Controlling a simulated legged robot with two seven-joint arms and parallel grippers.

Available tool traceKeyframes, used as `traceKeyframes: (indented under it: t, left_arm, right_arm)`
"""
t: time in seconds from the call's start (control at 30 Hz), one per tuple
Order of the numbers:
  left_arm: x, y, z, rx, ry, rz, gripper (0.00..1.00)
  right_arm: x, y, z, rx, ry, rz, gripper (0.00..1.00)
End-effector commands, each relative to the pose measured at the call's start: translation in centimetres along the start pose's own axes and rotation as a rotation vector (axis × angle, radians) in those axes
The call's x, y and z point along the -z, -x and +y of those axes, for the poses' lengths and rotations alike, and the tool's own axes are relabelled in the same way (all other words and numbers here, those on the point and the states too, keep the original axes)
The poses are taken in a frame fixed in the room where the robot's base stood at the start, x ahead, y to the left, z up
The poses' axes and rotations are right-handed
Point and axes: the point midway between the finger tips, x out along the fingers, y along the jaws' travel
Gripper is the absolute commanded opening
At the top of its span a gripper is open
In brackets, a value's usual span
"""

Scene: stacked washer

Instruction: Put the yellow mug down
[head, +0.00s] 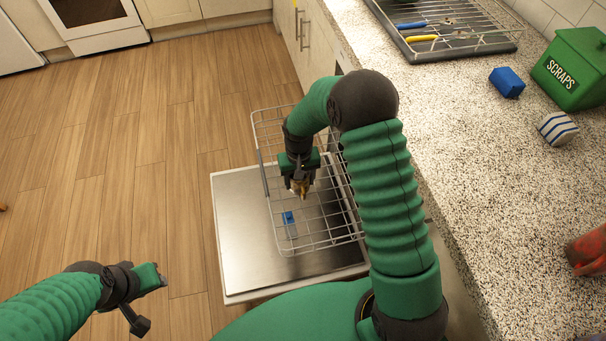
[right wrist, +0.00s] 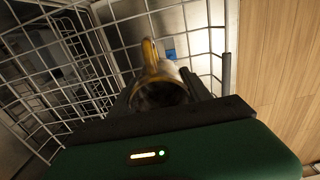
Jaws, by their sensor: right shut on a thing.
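The yellow mug (right wrist: 151,60) is between the fingers of my right gripper (head: 300,184), which is shut on it. In the right wrist view its yellow handle points away from the gripper and its dark opening faces the camera. In the head view the mug is mostly hidden by the gripper. My right gripper is over the pulled-out wire dish rack (head: 266,188) above the open dishwasher door (head: 234,235). I cannot tell whether the mug touches the wires. My left gripper (head: 152,296) is over the floor at the lower left, away from the rack; its jaws are unclear.
A small blue item (head: 288,217) is in the rack area; it also shows in the right wrist view (right wrist: 171,54).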

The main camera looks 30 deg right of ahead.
Motion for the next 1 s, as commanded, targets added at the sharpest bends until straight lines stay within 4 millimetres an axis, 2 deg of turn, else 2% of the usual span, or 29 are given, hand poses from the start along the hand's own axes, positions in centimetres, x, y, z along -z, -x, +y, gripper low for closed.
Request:
traceKeyframes:
  t: [0.03,0.1,0.2,0.27,0.47,0.77,0.8,0.93,1.0]
  left_arm:
    - [-0.1,-0.6,0.0,0.000,0.000,0.000,0.36]
    - [-0.2,-0.9,0.0,0.000,0.000,0.000,0.36]
    - [-0.3,-1.1,0.0,0.000,0.000,0.000,0.36]
    - [-0.3,-1.3,0.0,0.000,0.000,0.000,0.36]
    - [-0.6,-2.6,0.0,0.000,0.000,0.000,0.36]
    - [-0.6,-2.4,0.0,0.000,0.000,0.000,0.36]
    - [-0.6,-2.4,0.0,0.000,0.000,0.000,0.36]
    - [-0.6,-2.4,0.0,0.000,0.000,0.000,0.36]
    - [-0.6,-2.4,0.0,0.000,0.000,0.000,0.36]
  right_arm:
    - [1.6,-0.5,0.3,0.001,-0.002,0.004,0.02]
    - [3.2,-0.6,0.8,0.001,-0.001,0.002,0.02]
    - [4.7,-0.6,1.1,0.000,0.001,0.002,0.02]
    - [5.0,-0.9,1.2,0.000,0.002,0.000,0.02]
    - [5.0,-4.1,1.2,0.000,0.002,-0.002,0.02]
    - [5.0,-4.2,1.2,0.000,0.002,0.000,0.00]
    - [5.0,-4.2,1.2,0.000,0.002,0.000,0.60]
    - [5.0,-4.1,1.1,0.000,0.002,-0.001,0.77]
    - [5.0,-4.1,1.1,0.000,0.002,0.000,0.78]
